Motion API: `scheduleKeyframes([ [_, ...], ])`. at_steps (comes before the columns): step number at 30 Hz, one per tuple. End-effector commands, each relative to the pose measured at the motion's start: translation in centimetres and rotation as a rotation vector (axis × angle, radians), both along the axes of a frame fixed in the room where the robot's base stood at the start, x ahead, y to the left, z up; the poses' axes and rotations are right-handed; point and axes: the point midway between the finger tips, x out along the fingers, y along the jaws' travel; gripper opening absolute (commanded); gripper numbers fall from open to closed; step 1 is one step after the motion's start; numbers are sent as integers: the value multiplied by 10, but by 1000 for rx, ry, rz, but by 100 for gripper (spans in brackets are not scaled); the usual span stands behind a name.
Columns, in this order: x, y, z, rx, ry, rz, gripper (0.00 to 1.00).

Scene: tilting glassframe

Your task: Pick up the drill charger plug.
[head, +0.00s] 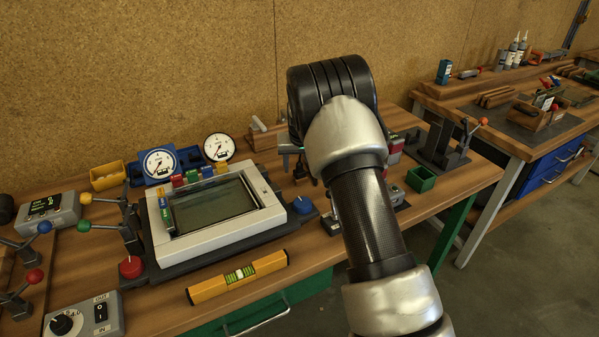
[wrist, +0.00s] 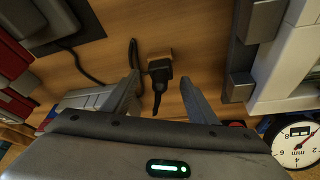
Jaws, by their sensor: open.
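The drill charger plug, a small black plug (wrist: 160,70) with a short dark tail, shows in the middle of the wrist view against the wooden bench top (wrist: 205,30). My gripper (wrist: 160,79) is open, with one finger to the left of the plug and one to the right. The plug appears between the fingers in the picture; I see no contact, and the height gap is unclear. A black cable (wrist: 135,52) curves on the bench left of the plug. In the head view my arm hides most of this spot.
In the head view a white framed panel (head: 265,220) stands left of my arm, with gauges (head: 159,164) behind it. A yellow level (head: 237,277) lies in front. A green bin (head: 421,179) and a dark clamp (head: 440,145) are to the right.

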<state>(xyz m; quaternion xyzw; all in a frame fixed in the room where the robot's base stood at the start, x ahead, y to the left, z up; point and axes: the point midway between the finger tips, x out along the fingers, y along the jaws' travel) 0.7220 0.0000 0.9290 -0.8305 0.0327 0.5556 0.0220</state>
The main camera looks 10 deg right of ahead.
Motion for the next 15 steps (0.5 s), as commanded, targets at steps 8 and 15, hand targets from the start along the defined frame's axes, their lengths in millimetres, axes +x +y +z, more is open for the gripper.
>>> scheduleKeyframes([
  [8, 0, 0, 1, 0, -1, 0, 36],
  [15, 0, 0, 1, 0, -1, 0, 10],
])
